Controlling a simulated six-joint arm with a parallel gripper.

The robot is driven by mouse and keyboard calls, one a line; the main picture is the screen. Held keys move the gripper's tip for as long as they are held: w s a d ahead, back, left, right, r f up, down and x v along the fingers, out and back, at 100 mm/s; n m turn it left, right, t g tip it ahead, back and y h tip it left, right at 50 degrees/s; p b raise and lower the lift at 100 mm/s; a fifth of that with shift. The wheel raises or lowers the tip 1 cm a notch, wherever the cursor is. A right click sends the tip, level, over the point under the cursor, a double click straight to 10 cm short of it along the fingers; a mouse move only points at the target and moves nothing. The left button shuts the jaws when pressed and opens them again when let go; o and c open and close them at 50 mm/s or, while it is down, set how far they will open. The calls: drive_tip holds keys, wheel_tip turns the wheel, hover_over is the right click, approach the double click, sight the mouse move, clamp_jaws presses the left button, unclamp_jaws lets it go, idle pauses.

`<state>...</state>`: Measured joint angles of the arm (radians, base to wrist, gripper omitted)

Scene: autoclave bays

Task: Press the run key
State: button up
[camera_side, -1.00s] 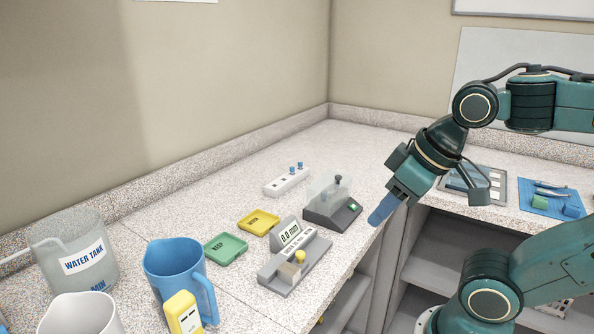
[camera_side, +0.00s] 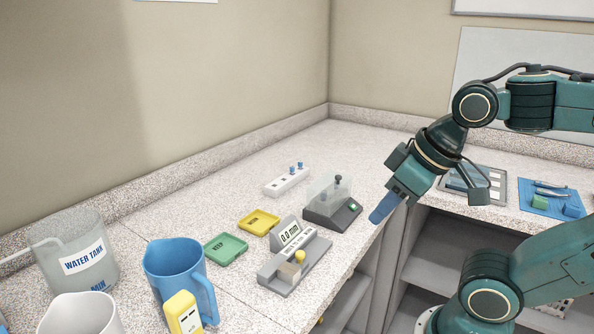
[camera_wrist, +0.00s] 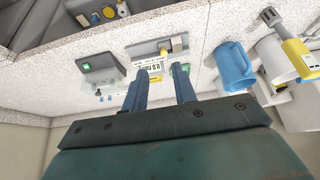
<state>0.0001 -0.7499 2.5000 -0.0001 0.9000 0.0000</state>
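A dark device (camera_side: 320,216) with a clear cover stands near the counter's front edge, and a green key (camera_side: 353,207) is set in its front. No lettering on this key can be read, so I cannot tell if it is the run key. The device (camera_wrist: 105,71) and its green key (camera_wrist: 86,66) show at upper left in the wrist view. My gripper (camera_side: 377,220) hangs in the air to the right of the device, tilted downward. In the wrist view my gripper (camera_wrist: 161,71) has its two blue fingers apart, with nothing between them.
A grey gauge (camera_side: 302,264) with a yellow knob stands in front of the device. Green (camera_side: 225,249) and yellow (camera_side: 258,222) trays lie to the left. A white block (camera_side: 286,182) with blue pegs is behind. A blue jug (camera_side: 172,268) and water tank (camera_side: 72,250) stand far left.

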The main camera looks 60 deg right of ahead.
clamp_jaws()
idle(1.4)
